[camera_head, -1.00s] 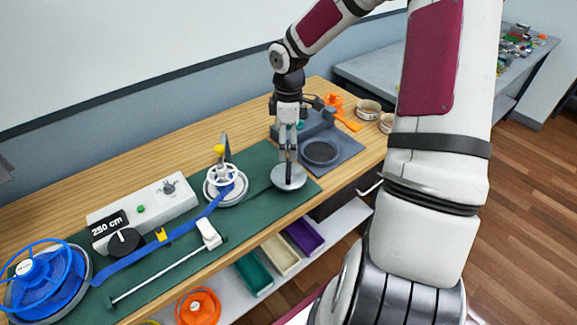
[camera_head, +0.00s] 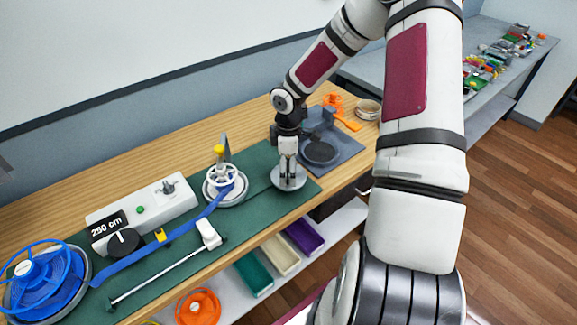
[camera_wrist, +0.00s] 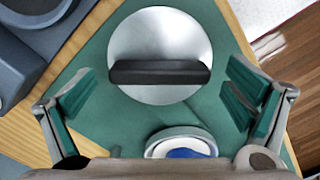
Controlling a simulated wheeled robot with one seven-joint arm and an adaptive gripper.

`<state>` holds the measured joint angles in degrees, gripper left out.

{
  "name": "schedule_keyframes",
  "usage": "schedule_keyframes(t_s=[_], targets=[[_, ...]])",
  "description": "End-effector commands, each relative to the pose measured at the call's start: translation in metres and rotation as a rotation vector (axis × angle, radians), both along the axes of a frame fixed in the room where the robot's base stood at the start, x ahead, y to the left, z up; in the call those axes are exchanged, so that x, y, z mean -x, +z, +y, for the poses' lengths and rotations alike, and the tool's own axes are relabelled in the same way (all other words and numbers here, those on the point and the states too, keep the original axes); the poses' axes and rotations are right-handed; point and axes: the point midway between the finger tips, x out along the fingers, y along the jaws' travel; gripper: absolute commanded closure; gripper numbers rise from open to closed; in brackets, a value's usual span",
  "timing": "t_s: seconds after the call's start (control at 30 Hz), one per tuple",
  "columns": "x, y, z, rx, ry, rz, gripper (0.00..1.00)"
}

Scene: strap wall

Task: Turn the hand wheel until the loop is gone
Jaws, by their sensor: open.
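A white spoked wheel with a yellow knob (camera_head: 219,150), which looks like the hand wheel, stands on the green mat. A blue strap (camera_head: 150,255) runs to it from the blue reel (camera_head: 40,280) at the left. I cannot make out a clear loop in the strap. My gripper (camera_head: 288,170) is open and points down over a silver disc (camera_head: 288,183) to the right of the wheel. In the wrist view the disc has a black bar (camera_wrist: 160,72) across it, with my spread fingers to either side. The wheel's round base (camera_wrist: 180,135) is partly cut off there.
A grey box (camera_head: 147,211) with a "250 cm" display and black dial stands behind the strap. A white-headed rod (camera_head: 165,275) lies in front. A dark grey fixture (camera_head: 335,150) is at the right. Bins (camera_head: 280,255) sit below the bench edge.

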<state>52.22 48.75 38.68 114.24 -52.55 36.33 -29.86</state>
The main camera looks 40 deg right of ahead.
Motion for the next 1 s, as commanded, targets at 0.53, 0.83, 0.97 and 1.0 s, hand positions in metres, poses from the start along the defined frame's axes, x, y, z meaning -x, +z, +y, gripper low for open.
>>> schedule_keyframes(t_s=[0.53, 0.83, 0.97, 1.0], targets=[[0.0, 0.0003, 0.0004, 0.0, -0.018, 0.0, 0.51], [-0.0007, 0.0012, 0.0004, 0.002, -0.171, -0.001, 0.51], [-0.0012, 0.0014, 0.0005, 0.002, -0.274, -0.002, 0.51], [-0.0008, 0.0013, 0.0001, 0.002, -0.309, -0.001, 0.51]])
